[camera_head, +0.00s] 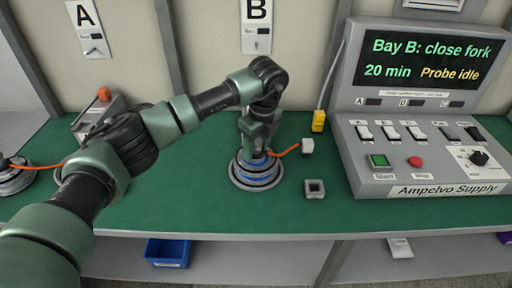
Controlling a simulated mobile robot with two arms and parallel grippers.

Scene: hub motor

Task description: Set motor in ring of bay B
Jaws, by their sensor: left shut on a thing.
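My left gripper (256,146) points straight down below the bay B sign. It is shut on the top of the hub motor (256,158), which shows a blue band and an orange cable. The motor is upright at the grey round ring (257,184) on the green bench. Whether it is fully seated cannot be told from this angle. The orange cable runs right to a small white plug (307,146). A grey square socket (315,189) sits nearby on the bench. My right gripper is not in view.
A grey control console (425,155) stands at the right; its screen (425,60) reads "Bay B: close fork" and "Probe idle". A yellow connector (318,121) stands behind the plug. Another round fixture (12,178) is at far left. A blue bin (167,253) is below the bench. The front middle is clear.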

